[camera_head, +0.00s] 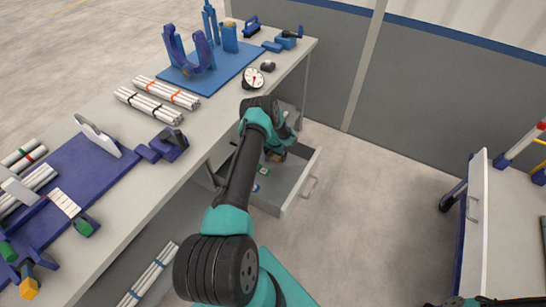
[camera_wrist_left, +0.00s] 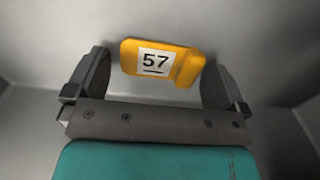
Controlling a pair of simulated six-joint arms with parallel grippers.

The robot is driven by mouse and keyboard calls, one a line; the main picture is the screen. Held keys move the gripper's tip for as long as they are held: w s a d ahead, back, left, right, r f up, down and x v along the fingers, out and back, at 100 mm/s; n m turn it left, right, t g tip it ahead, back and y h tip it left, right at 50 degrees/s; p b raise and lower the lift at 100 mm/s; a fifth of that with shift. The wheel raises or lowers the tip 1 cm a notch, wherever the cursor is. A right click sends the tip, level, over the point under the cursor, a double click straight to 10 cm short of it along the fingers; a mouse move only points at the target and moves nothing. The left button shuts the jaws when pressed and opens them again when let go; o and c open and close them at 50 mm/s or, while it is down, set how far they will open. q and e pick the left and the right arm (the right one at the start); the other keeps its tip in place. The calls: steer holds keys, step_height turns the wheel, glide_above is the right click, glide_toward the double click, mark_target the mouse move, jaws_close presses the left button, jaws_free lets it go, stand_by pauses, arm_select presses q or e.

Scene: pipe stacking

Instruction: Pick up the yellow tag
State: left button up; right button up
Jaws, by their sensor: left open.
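The yellow tag (camera_wrist_left: 187,64) is marked 57 on a white label. It lies in a grey metal drawer, between the two fingers of my left gripper (camera_wrist_left: 157,66) in the left wrist view. The fingers are open, one on each side of the tag, and do not appear to press on it. In the head view my left gripper (camera_head: 277,154) reaches down into the open drawer (camera_head: 291,195). The tag cannot be made out clearly there. My right gripper does not show.
Small green (camera_head: 263,172) and blue (camera_head: 256,187) items lie in the drawer. The workbench (camera_head: 205,127) above holds bundled white pipes (camera_head: 148,105), a round gauge (camera_head: 253,78) and blue fixtures (camera_head: 203,50). A white cabinet (camera_head: 503,230) stands at right. The floor between is clear.

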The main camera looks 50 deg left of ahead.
mark_target(275, 157)
arm_select(q)
steer(key=c, duration=0.8)
steer(key=shift+r, duration=0.2)
steer(key=shift+r, duration=0.5)
step_height(275, 157, up, 3)
steer(key=shift+f, duration=0.2)
steer(key=s+d, duration=0.2)
steer(key=d, duration=0.1)
steer(key=s+d, duration=0.3)
steer(key=shift+s+d+r, duration=0.15)
steer(key=shift+s+r, duration=0.05)
steer(key=shift+s, duration=0.15)
steer(key=shift+s+d+r, duration=0.2)
steer(key=shift+s+d, duration=1.05)
steer(key=shift+d, duration=0.15)
steer(key=shift+s+d+r, duration=0.15)
steer(key=shift+s+d, duration=1.05)
steer(key=shift+d, duration=0.2)
